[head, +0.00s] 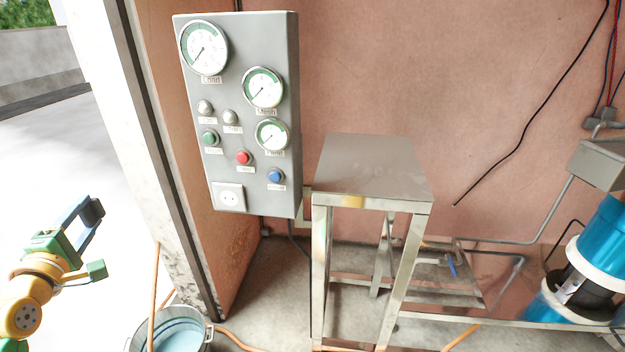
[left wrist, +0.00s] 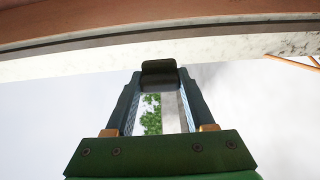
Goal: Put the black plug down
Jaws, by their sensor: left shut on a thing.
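My left gripper (head: 86,213) is at the left of the head view, raised in front of the bright doorway. It is shut on the black plug (head: 94,209), a small dark block at its fingertips. In the left wrist view the plug (left wrist: 158,67) sits between the tips of the two fingers (left wrist: 158,85). The gripper is apart from the metal stand (head: 375,165), whose flat top is bare, and from the wall panel. My right gripper is not in view.
A grey control panel (head: 240,110) with gauges, buttons and a white socket (head: 229,197) hangs on the wall. A metal bucket (head: 180,332) with an orange hose stands on the floor below. A blue machine (head: 598,240) is at the right. A black cable hangs on the wall.

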